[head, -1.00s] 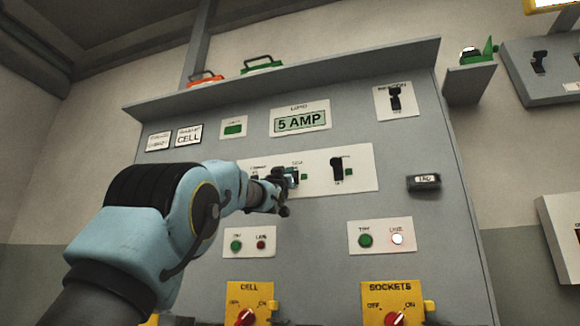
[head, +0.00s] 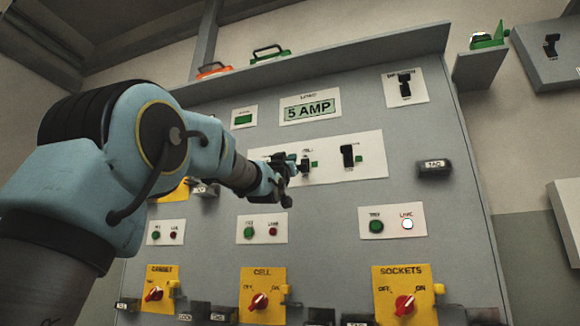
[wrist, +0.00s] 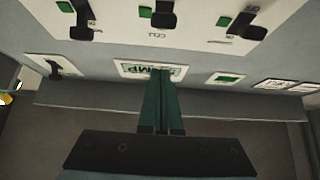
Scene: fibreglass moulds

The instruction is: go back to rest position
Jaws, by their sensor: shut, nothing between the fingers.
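My gripper (head: 280,183) is in front of the grey control panel (head: 350,215), beside the middle white switch plate (head: 372,170). In the wrist view its two dark green fingers (wrist: 162,90) are together with nothing between them. That view looks along the panel, with the 5 AMP display (wrist: 135,70) behind the fingertips and black toggle switches (wrist: 163,15) at the top. In the head view my arm covers the panel's upper left part. Whether the gripper touches the plate cannot be told.
A ledge (head: 330,72) juts out along the panel's top. A side shelf (head: 480,68) holds a green item.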

